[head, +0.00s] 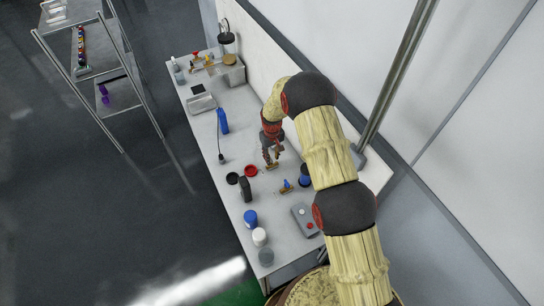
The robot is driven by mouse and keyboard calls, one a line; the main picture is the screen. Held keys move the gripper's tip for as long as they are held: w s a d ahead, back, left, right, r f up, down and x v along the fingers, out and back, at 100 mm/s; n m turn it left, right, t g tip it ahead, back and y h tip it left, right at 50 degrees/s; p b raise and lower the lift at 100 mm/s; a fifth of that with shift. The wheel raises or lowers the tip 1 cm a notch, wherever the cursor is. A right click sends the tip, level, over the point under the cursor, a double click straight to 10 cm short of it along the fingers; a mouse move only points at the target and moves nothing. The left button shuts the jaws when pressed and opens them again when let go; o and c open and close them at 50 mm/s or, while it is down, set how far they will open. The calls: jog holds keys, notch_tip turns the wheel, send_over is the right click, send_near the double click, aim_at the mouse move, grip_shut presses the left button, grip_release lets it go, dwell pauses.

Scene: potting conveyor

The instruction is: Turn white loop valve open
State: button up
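My arm reaches from the lower right over the long grey-white workbench (205,115). My gripper (270,158) points down close above the middle of the bench. A small brass-coloured piece (271,166) shows at its fingertips, and I cannot tell whether they touch it. The fingers are too small and dark to tell open from shut. I cannot make out a white loop handle; the spot under the gripper is partly hidden. A small fitting with a blue handle (287,186) stands just in front of the gripper, on a brass-coloured base.
Left of the gripper are a red dish (251,171) and a black block (246,189). Nearer stand a blue-topped jar (250,219), a white jar (260,236) and a grey box with a red button (305,220). A wall borders the right. A metal shelf (92,70) stands left.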

jog(key=c, duration=0.4)
grip_shut()
